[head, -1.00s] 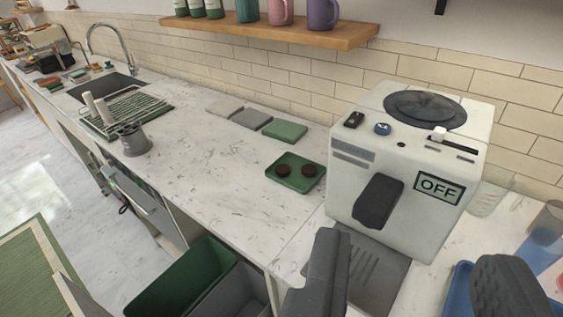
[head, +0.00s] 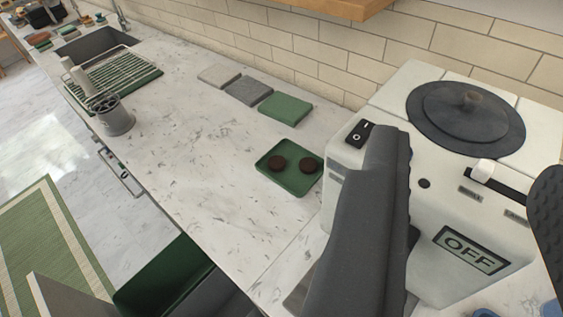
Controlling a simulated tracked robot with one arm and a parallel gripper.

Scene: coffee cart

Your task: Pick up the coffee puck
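Two dark brown coffee pucks lie apart on a small green tray (head: 291,187) on the white counter. The left puck is (head: 277,162) and the right puck is (head: 308,165). My gripper (head: 465,195) is at the right of the head view, its two dark fingers wide apart with nothing seen between them. It is to the right of the tray and in front of the coffee machine (head: 455,225), hiding part of its front.
A green, a grey and a pale square (head: 286,109) lie behind the tray. A grey cup (head: 113,115) and a drying rack (head: 112,77) stand at the left by the sink. Green and grey bins (head: 165,277) are below the counter edge. A wooden shelf (head: 330,6) is above.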

